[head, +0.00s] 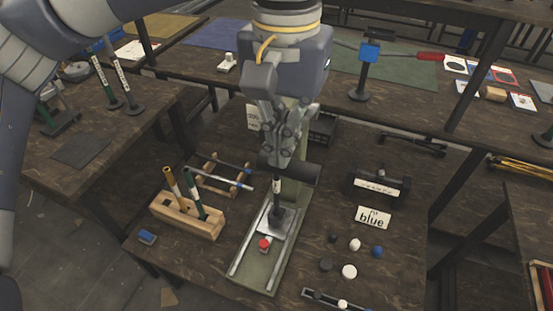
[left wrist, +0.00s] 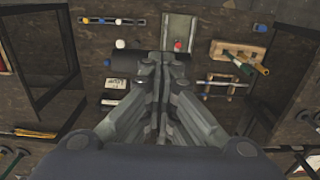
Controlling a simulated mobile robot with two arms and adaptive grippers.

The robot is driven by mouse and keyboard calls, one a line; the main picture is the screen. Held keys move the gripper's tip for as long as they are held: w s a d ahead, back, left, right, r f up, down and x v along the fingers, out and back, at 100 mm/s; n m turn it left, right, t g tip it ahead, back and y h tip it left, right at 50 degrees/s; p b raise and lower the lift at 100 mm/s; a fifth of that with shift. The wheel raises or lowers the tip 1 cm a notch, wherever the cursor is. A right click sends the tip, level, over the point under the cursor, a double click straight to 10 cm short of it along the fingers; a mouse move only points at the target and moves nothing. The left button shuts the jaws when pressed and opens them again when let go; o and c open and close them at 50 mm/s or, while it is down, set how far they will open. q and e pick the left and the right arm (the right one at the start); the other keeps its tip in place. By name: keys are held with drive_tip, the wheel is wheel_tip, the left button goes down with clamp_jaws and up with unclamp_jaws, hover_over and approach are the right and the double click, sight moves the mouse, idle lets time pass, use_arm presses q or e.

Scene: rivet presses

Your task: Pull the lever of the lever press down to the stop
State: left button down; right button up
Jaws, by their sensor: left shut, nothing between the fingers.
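The press in the middle of the table has a green-grey base (head: 254,262) with two light rails and a small red piece (head: 264,244). Its green column (head: 299,112) stands mostly hidden behind my gripper. A thick dark horizontal cylinder (head: 304,173), which looks like the lever's grip, crosses above the base. It also shows in the left wrist view (left wrist: 122,64). My left gripper (head: 279,160) points down with its fingers shut and empty, right at this cylinder. I cannot tell whether they touch. The rest of the lever is hidden. My right gripper is not in view.
Left of the press are a wooden block (head: 186,219) with upright handled tools and a wooden rack (head: 219,171). Right are a "blue" card (head: 373,218), a dark block (head: 378,184) and several small knobs. A stand with a blue head (head: 370,52) is on the back table.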

sight(279, 175)
use_arm(q)
drive_tip(key=shift+s+a+f+b, duration=0.1)
drive_tip(key=shift+s+f+b, duration=0.05)
drive_tip(key=shift+f+b, duration=0.4)
drive_tip(key=shift+s+f+b, duration=0.1)
drive_tip(key=shift+f+b, duration=0.25)
drive_tip(key=shift+f, duration=0.35)
drive_tip(key=shift+s+a+f+b, duration=0.1)
drive_tip(key=shift+s+f+b, duration=0.1)
drive_tip(key=shift+f+b, duration=0.55)
drive_tip(key=shift+s+f+b, duration=0.2)
drive_tip(key=shift+f+b, duration=0.45)
drive_tip(key=shift+f, duration=0.15)
wheel_tip(279, 175, down, 3)
drive_tip(key=b, duration=0.2)
drive_tip(key=shift+s+a+b, duration=0.1)
drive_tip(key=shift+s+b, duration=0.05)
drive_tip(key=shift+b, duration=0.2)
drive_tip(key=shift+f, duration=0.1)
